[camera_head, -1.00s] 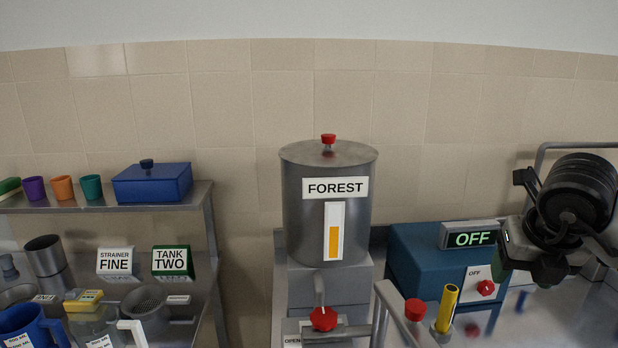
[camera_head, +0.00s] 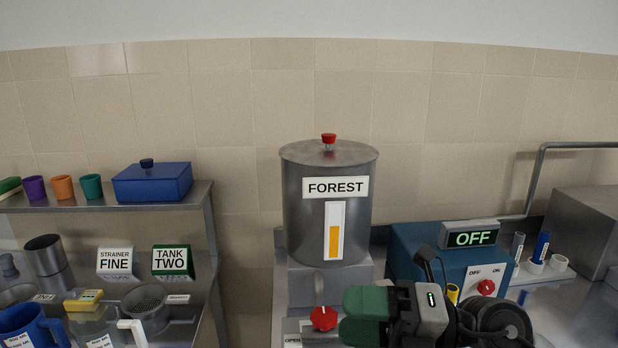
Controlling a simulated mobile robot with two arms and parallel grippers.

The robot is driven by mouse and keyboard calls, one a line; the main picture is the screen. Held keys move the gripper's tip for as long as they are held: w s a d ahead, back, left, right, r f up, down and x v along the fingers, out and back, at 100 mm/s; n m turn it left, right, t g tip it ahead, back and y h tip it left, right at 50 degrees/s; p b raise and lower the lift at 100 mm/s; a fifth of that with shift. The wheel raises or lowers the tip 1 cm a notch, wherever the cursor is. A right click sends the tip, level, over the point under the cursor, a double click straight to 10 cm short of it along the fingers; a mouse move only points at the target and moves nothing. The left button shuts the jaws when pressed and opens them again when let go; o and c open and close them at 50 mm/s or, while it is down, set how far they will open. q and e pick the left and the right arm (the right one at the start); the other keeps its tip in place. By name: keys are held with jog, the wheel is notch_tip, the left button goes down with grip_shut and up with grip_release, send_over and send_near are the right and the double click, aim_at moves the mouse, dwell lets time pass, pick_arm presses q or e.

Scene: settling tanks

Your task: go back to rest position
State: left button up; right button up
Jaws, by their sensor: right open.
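My right gripper (camera_head: 362,318) is at the lower middle right, with two green finger pads apart and nothing seen between them. My right wrist and arm, dark and grey, cover part of the bench and most of a yellow cylinder (camera_head: 453,293). My left gripper is not in view.
A blue box (camera_head: 412,262) with an OFF display (camera_head: 470,238) and red dial (camera_head: 486,287) stands behind my right arm. Blue and white cylinders and a grey metal box (camera_head: 590,225) are at right. Shelves at left hold cups, a blue lidded box (camera_head: 150,185) and a strainer (camera_head: 148,308).

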jog(key=w+d+f+m+t+h, duration=0.15)
jog(key=d+m+t+h, duration=0.25)
jog(key=m+t, duration=0.7)
jog(key=w+d+m+t+h, duration=0.2)
jog(key=d+m+t+h, duration=0.15)
jog(key=m+t, duration=0.7)
jog(key=s+d+f+m+g+h, duration=0.1)
jog(key=d+f+m+g+h, duration=0.3)
jog(key=f+m+h, duration=0.3)
jog(key=s+d+f+m+g+h, duration=0.1)
jog(key=d+f+m+g+h, duration=0.25)
jog(key=f+m, duration=0.4)
jog(key=s+f+g, duration=1.3)
jog(key=s+f, duration=0.4)
jog(key=s, duration=0.2)
notch_tip(320, 180, down, 33)
jog(key=s+b, duration=0.1)
jog(key=b, duration=0.4)
jog(key=s+d+f+g+b, duration=0.2)
jog(key=s+f+b, duration=0.1)
jog(key=s+f, duration=1.2)
notch_tip(320, 180, down, 2)
jog(key=shift+s+d+f+n+b, duration=0.2)
jog(key=shift+s+f+n+b, duration=0.05)
jog(key=shift+s+n+b, duration=0.15)
